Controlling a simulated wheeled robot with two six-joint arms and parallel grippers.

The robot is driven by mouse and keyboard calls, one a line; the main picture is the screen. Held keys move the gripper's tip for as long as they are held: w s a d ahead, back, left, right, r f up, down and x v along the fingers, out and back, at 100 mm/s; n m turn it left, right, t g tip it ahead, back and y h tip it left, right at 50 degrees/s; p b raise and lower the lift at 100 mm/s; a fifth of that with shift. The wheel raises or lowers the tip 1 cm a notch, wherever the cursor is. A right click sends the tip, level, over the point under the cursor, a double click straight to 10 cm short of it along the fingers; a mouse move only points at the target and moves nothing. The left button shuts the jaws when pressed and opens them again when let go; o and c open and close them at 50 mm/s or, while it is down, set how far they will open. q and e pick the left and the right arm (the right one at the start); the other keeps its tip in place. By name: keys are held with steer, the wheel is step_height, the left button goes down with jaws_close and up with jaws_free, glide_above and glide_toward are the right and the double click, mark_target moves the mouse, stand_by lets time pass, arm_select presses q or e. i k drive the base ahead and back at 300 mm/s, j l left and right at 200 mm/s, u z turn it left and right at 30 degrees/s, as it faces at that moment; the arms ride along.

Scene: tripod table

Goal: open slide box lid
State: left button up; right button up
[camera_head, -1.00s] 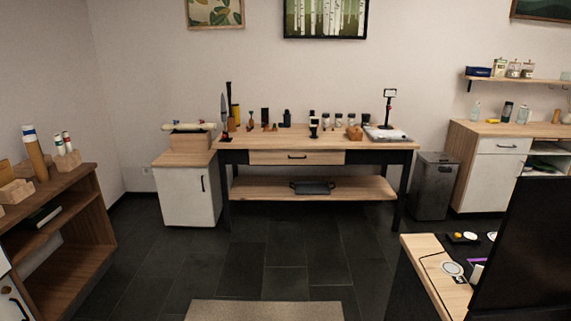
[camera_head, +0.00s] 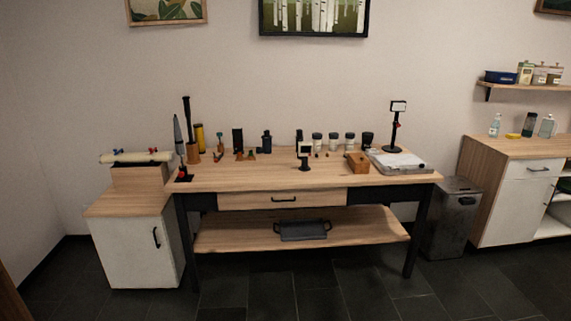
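A small brown wooden box (camera_head: 358,162) sits on the right part of the wooden workbench (camera_head: 250,178), left of a white and grey board. It may be the slide box; it is too small for me to tell whether its lid is open or shut. Neither of my grippers shows in the head view.
The bench also carries a phone-like device on a stand (camera_head: 304,152), several dark-lidded jars (camera_head: 333,142), a black stand (camera_head: 397,125) and tall tools at the left. A white cabinet (camera_head: 130,250) stands left, a grey bin (camera_head: 452,215) right. Dark floor in front is clear.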

mark_target(358, 161)
steer(key=i+z, duration=0.2)
steer(key=i, duration=0.25)
steer(key=i+z, duration=0.25)
steer(key=i, duration=0.25)
steer(key=i+j+z, duration=0.2)
steer(key=i, duration=0.25)
steer(key=i+j+z, duration=0.2)
steer(key=i, duration=0.25)
